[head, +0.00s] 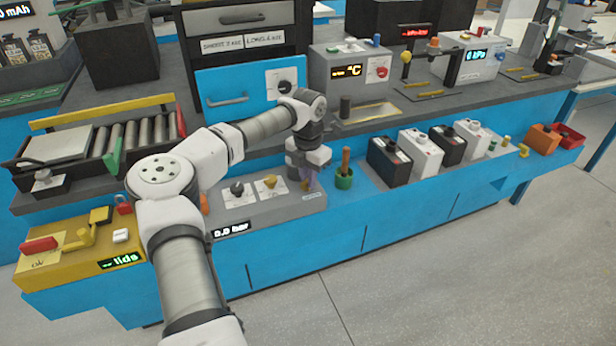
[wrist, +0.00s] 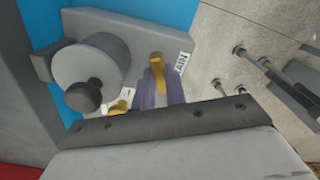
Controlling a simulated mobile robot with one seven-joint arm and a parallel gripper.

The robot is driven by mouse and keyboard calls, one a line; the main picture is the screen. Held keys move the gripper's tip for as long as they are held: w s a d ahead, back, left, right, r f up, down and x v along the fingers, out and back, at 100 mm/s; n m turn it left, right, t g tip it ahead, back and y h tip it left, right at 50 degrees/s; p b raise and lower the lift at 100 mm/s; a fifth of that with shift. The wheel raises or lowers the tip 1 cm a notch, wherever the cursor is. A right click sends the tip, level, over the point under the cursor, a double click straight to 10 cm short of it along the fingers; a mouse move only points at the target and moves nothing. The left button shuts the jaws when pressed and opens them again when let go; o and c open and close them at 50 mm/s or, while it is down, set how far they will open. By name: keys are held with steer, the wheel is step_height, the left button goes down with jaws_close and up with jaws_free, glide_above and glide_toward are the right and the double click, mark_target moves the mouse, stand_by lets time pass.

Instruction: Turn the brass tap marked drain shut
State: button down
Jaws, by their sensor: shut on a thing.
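The brass tap marked drain (wrist: 157,72) shows in the wrist view, with the end of its label (wrist: 183,63) beside it. My gripper (wrist: 160,92) has its purplish fingers around the tap's handle and is shut on it. In the head view my gripper (head: 308,180) points down at the right end of the grey panel (head: 285,210), and it hides the drain tap there. A small label (head: 313,196) shows just below the gripper. The tap's exact angle is hard to tell.
The panel also carries a black knob (head: 237,188), another brass tap (head: 270,182) and a display (head: 231,229) reading 0.0 bar. A green cup (head: 344,179) with a brown handle stands close to the right of my gripper. Several black and white batteries (head: 389,160) stand further right.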

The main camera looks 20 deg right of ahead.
steer(key=m, duration=0.5)
steer(key=shift+m, duration=0.4)
stand_by(0.3)
steer(key=c, duration=1.4)
jaws_free()
steer(key=shift+c, duration=0.2)
step_height(320, 180, up, 14)
steer(key=b, duration=0.1)
steer(key=shift+b, duration=0.35)
